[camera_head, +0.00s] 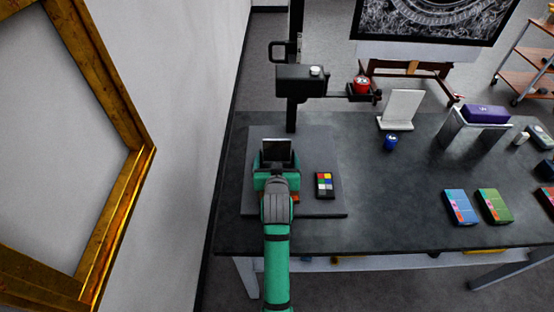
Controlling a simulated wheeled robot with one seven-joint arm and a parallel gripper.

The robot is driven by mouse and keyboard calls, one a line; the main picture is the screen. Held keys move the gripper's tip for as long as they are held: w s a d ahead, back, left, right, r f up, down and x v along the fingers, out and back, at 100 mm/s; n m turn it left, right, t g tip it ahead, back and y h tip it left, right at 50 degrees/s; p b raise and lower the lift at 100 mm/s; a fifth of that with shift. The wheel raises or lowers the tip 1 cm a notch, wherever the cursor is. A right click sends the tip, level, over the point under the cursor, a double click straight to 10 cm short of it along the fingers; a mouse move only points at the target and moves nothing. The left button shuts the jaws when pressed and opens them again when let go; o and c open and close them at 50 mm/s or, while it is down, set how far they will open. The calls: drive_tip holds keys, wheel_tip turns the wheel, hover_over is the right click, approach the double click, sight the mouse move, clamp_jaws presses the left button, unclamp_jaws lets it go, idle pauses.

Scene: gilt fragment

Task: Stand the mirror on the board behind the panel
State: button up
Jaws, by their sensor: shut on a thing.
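The mirror (277,149), a small dark plate with a pale rim, stands up at the far end of my gripper (276,170). My gripper is shut on it; the fingertips are largely hidden by the gripper body. Both are over the dark grey board (310,145) on the table's left part. Whether the mirror touches the board I cannot tell. An orange-brown edge, perhaps of the panel (296,197), shows beside my wrist on the near side of the mirror. The rest of it is hidden under my arm.
A colour chart (324,185) lies on the board, right of my gripper. A dark column with a camera-like box (300,80) and a red can-like item (361,86) rises behind. A white stand (402,108) and blue jar (390,142) are right. A gilt frame (120,110) hangs left.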

drive_tip(key=o, duration=1.5)
drive_tip(key=shift+d+f, duration=0.1)
drive_tip(key=shift+c, duration=0.2)
drive_tip(key=shift+r, duration=0.2)
drive_tip(key=v, duration=1.2)
